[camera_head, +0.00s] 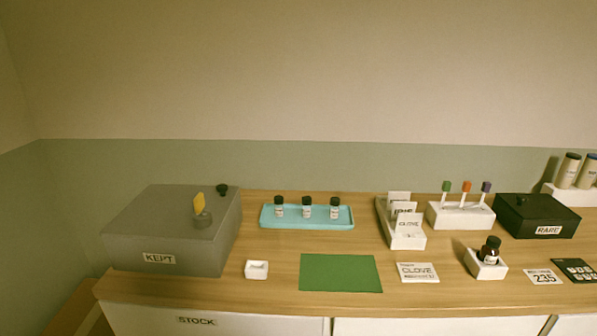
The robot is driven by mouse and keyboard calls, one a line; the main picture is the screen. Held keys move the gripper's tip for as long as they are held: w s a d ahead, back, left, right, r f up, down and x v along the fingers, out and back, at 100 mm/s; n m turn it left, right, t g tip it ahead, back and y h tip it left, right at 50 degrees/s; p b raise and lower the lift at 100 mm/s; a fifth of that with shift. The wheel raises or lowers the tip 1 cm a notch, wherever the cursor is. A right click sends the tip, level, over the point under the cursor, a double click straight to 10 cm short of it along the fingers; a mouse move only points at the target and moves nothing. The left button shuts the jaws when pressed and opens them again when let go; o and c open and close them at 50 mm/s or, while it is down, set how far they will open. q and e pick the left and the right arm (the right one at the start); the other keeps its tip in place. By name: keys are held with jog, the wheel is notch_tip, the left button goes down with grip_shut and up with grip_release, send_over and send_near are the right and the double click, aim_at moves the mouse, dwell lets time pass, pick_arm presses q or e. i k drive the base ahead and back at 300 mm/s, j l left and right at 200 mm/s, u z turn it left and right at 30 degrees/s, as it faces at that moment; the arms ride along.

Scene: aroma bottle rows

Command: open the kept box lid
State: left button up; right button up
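The kept box (165,235) is a large grey box at the left end of the wooden counter, with a "KEPT" label (160,259) on its front. Its lid (155,205) looks closed. On the lid stand a grey round knob (203,219) with a yellow tag (199,203) at it. A small black knob (222,190) shows at the box's back right corner; I cannot tell whether it is on the lid. Neither of my grippers is in view.
Right of the box are a small white dish (256,270), a turquoise tray (307,224) with three dark bottles, and a green mat (341,273). Card holders, a tester stand (460,218) and a black "RARE" box (537,216) stand further right. The counter's front edge is near the box.

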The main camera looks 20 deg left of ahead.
aim_at(162, 211)
jog(key=u, duration=1.3)
jog(key=j+u, duration=0.3)
jog(key=j, duration=0.2)
jog(key=k+j, duration=0.05)
